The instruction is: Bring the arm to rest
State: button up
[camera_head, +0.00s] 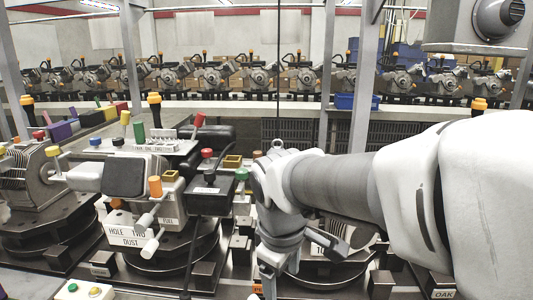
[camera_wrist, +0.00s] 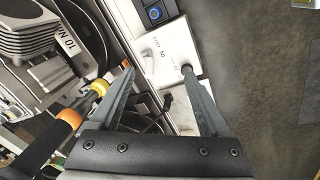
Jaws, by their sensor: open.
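My gripper (camera_wrist: 158,70) shows in the wrist view with its two grey fingers apart and nothing between them. Beyond the fingertips is a white panel (camera_wrist: 168,45) with dark lettering and a small dark knob. In the head view my white and grey arm reaches in from the right edge to the middle, bent downward at the wrist. The gripper's fingertips are not clear there; they are low in the picture or below its edge.
A machine with a black rounded cover (camera_head: 126,177) and coloured knobs stands left of my arm. An orange-ringed black handle (camera_wrist: 68,117) is left of the fingers. Bare grey floor (camera_wrist: 265,80) lies to the right. A conveyor row of similar machines (camera_head: 210,75) runs behind.

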jog(key=s+d+r+m+t+p, duration=0.2)
jog(key=s+d+r+m, duration=0.3)
jog(key=s+d+m, duration=0.5)
jog(key=shift+d+r+m+t+y+p, duration=0.3)
jog(key=shift+d+r+m+t+p, duration=0.15)
jog(key=shift+d, duration=0.2)
